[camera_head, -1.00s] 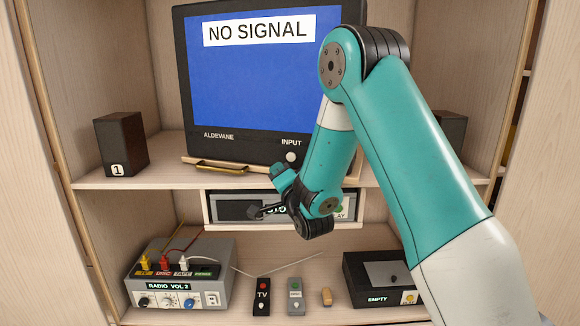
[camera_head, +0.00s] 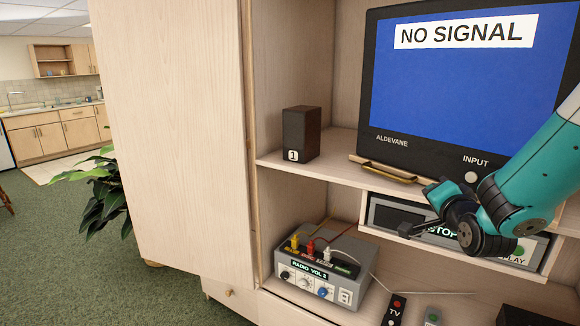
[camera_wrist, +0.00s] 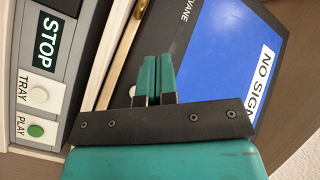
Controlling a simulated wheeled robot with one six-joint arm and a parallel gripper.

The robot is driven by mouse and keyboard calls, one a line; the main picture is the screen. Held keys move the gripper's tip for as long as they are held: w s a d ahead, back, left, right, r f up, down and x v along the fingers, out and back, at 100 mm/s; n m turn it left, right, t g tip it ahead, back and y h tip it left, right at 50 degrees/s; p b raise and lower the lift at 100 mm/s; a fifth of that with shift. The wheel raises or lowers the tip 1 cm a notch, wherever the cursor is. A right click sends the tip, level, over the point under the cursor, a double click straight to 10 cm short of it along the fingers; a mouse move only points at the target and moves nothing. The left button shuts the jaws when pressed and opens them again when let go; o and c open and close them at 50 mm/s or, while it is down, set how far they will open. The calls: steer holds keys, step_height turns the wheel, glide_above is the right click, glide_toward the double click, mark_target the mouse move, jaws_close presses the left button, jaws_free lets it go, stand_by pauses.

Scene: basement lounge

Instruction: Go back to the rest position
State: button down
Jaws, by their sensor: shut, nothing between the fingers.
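My gripper (camera_head: 440,195) is at the right of the head view, in front of the deck with the STOP label (camera_head: 385,215) and below the television (camera_head: 455,100). My teal and black arm comes in from the right edge. In the wrist view my gripper's two teal fingers (camera_wrist: 152,78) are together with nothing between them. They overlap the television's lower frame in that view. The deck's STOP, TRAY and PLAY labels (camera_wrist: 40,90) show at its left. Whether the gripper touches anything cannot be told.
A black speaker marked 1 (camera_head: 301,135) stands on the upper shelf. A grey radio box (camera_head: 320,285) with plugged cables and a TV remote (camera_head: 394,310) are on the lower shelf. A wide cabinet panel (camera_head: 175,130) and a plant (camera_head: 98,190) stand left. Green carpet (camera_head: 60,260) is open there.

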steer(key=s+a+n+g+y, duration=0.6)
steer(key=s+a+n+g, duration=0.2)
steer(key=s+a, duration=0.6)
steer(key=s+a+n+g, duration=0.2)
steer(key=s+n+g, duration=0.2)
steer(key=s, duration=0.6)
steer(key=s+a+n+g, duration=0.2)
steer(key=s+n+g, duration=0.3)
steer(key=s, duration=0.4)
steer(key=shift+s+a+r+n+h, duration=0.2)
steer(key=shift+s+r+n+h, duration=0.15)
steer(key=shift+n, duration=0.35)
